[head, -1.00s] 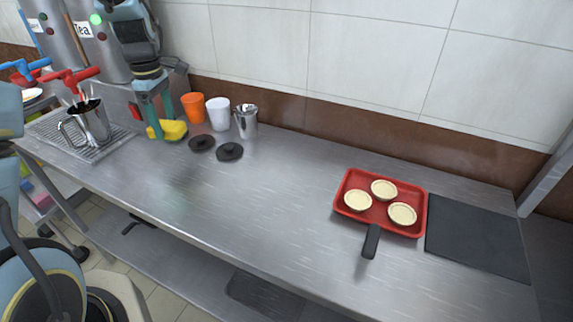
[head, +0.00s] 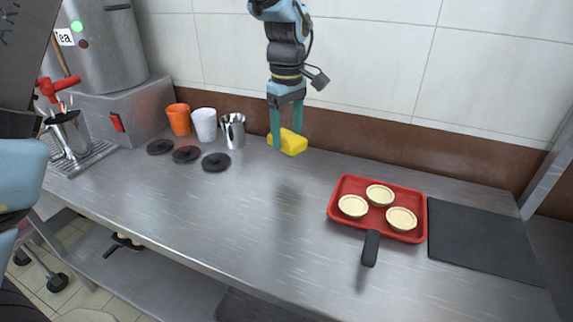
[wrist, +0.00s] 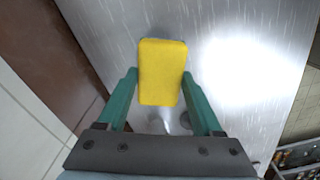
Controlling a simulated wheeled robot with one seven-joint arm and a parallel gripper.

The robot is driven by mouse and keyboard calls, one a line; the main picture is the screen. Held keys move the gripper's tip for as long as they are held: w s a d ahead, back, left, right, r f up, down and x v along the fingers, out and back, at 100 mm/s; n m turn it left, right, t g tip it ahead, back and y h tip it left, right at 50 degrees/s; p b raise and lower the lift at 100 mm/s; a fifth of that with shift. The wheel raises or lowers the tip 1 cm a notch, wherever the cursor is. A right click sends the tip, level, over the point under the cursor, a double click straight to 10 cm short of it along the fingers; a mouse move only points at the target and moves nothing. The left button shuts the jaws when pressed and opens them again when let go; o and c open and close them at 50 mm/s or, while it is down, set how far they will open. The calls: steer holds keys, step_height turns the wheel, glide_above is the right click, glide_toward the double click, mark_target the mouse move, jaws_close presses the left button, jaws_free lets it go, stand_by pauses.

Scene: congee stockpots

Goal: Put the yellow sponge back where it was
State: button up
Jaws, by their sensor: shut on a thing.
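The yellow sponge (head: 292,143) is between the green fingers of my gripper (head: 286,146), held a little above the steel counter near the brown back strip. A shadow falls on the counter in front of it. In the wrist view, the sponge (wrist: 162,72) sits between the two fingertips of my gripper (wrist: 161,84), with its flat yellow face toward the camera and its far end sticking out past the tips. The gripper is shut on it.
A metal cup (head: 232,131), white cup (head: 204,125) and orange cup (head: 179,119) stand left of my gripper, with three dark lids (head: 187,154) before them. A red pan (head: 336,204) with three tart shells and a dark board (head: 480,240) lie right. The counter's middle is clear.

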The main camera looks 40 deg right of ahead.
mark_target(286, 136)
steer(key=shift+f+p, duration=0.7)
steer(key=shift+f, duration=2.9)
steer(key=shift+f, duration=0.15)
steer(key=o, duration=1.3)
step_height(286, 136, up, 12)
steer(key=shift+r+b, duration=0.15)
steer(key=shift+b, duration=0.85)
steer(key=shift+w, duration=0.1)
